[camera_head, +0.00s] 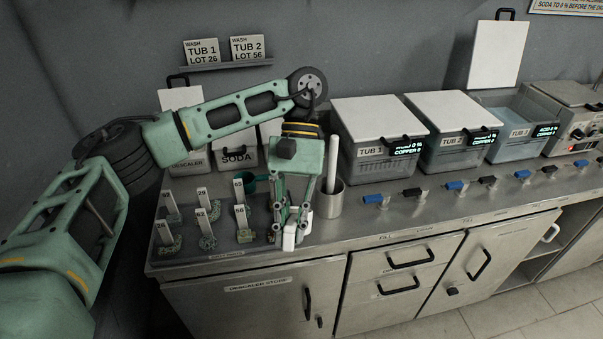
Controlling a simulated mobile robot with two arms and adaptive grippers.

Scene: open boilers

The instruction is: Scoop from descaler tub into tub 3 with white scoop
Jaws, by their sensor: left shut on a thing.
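My left gripper (291,222) points down over the front of the counter's left part. It is shut on a small white thing (289,240), which looks like the white scoop; the fingers hide much of it. The descaler tub (187,167) stands behind my left arm at the back left, its label partly visible; my arm hides most of it. A white panel with a black handle (180,97) stands above it. Tub 3 (510,148) is open at the right, with bluish contents and a lit display. Its white lid (497,55) leans on the wall behind. My right gripper is not in view.
Tub 1 (385,165) and tub 2 (455,155) have white lids on. A soda tub (236,157) stands beside the descaler. A metal cup (329,204) holds a white rod. Numbered tags with small pieces (207,242) and a green scoop (250,184) occupy the left counter. Valves line the front.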

